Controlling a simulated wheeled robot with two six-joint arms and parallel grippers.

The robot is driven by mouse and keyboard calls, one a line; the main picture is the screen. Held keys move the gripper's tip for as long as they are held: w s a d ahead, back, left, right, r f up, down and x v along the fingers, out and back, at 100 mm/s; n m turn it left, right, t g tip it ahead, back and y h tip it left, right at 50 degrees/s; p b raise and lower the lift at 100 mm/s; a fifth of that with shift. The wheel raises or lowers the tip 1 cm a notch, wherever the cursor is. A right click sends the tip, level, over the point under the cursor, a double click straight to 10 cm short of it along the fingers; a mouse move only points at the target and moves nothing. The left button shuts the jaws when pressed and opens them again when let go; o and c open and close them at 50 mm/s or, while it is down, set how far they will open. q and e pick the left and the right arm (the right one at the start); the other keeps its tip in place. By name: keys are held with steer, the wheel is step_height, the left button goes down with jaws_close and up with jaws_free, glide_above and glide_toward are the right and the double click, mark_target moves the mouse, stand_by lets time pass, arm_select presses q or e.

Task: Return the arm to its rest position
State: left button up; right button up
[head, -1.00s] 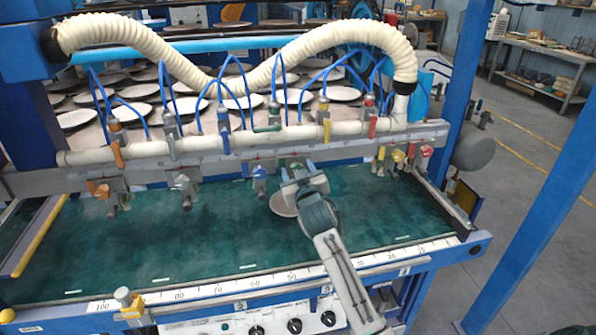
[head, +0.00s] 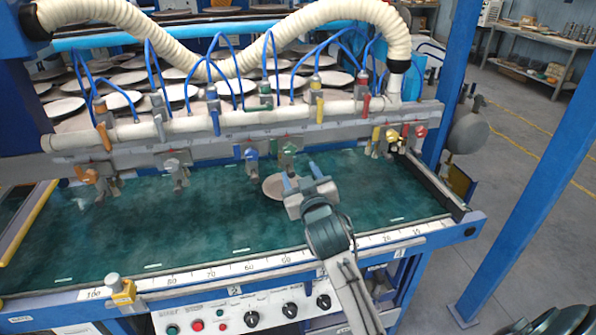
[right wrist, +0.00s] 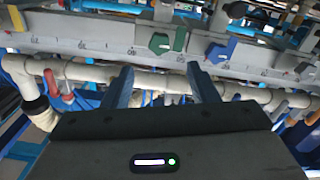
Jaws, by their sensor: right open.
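My right gripper (head: 301,174) is open over the green bed of the machine, with nothing seen between its fingers. Its two blue fingers point towards the valve rail, and they also show apart in the right wrist view (right wrist: 161,85). A brownish round plate (head: 273,188) lies on the green bed (head: 210,225), just left of the fingers. The left finger is close to the plate's right edge in the picture; I cannot tell whether they touch. My left gripper is not in view.
A rail with coloured valves and a white pipe (head: 230,119) crosses behind the bed. A green valve (head: 287,151) hangs close beyond the fingers. Many plates lie behind the rail. A blue post (head: 535,190) stands at right. The bed's left part is clear.

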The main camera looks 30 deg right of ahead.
stand_by(0.4)
steer(key=s+f+g+y, duration=0.2)
steer(key=s+f+g, duration=0.5)
steer(key=s+f, duration=0.85)
steer(key=s+a+f+g+y, duration=0.1)
steer(key=s+f+g, duration=0.4)
steer(key=s, duration=0.4)
steer(key=s+a+f+g, duration=0.2)
steer(key=s+f, duration=0.4)
steer(key=s, duration=0.3)
step_height(320, 180, down, 30)
steer(key=d+r+g, duration=0.1)
steer(key=d, duration=0.2)
steer(key=s+d+f+g, duration=0.1)
steer(key=s+f, duration=1.7)
steer(key=f, duration=0.1)
steer(key=shift+f, duration=0.15)
